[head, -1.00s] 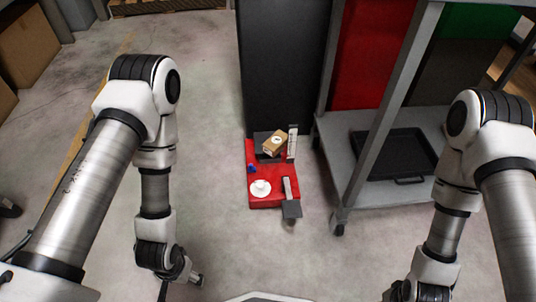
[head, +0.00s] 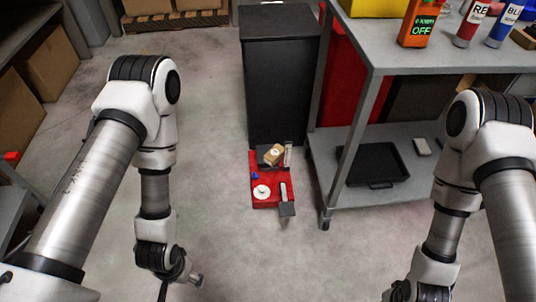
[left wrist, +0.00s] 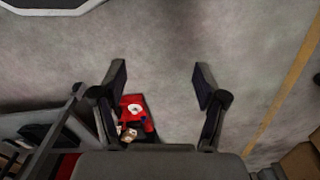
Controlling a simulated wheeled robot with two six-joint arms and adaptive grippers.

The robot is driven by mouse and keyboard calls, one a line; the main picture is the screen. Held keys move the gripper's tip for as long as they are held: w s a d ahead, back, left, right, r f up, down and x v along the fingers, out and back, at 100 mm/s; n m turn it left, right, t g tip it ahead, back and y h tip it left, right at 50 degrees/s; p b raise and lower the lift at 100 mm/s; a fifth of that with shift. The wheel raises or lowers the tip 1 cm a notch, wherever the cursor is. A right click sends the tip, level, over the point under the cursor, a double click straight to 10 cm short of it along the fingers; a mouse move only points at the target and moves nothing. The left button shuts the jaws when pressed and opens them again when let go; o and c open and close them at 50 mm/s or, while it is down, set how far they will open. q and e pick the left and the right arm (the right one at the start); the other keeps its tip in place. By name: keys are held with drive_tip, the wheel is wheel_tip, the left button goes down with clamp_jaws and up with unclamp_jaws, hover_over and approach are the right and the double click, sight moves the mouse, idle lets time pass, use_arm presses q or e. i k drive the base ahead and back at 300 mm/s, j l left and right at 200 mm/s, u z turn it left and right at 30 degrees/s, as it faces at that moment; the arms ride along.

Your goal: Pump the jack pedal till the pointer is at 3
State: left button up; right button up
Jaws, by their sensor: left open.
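The red jack (head: 259,195) stands on the floor at the centre of the head view. Its grey pedal (head: 287,209) sticks out at the front right. A pale upright scale (head: 288,155) stands at its back right; its pointer and numbers are too small to read. A brown box (head: 274,154) sits on the jack's dark plate. My left gripper (head: 195,279) is left of the jack, well apart from it and empty. In the left wrist view its fingers (left wrist: 160,80) are spread, with the jack (left wrist: 133,101) beyond. My right gripper is mostly cut off at the bottom edge.
A black cabinet (head: 280,85) stands behind the jack. A grey shelf cart (head: 345,193) is close on its right, with a black tray (head: 375,164) on the lower shelf. The floor in front and to the left is clear.

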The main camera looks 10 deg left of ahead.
sight(286, 209)
drive_tip(key=i+l, duration=0.25)
drive_tip(key=i, duration=0.15)
drive_tip(key=i+l, duration=0.2)
drive_tip(key=i, duration=0.2)
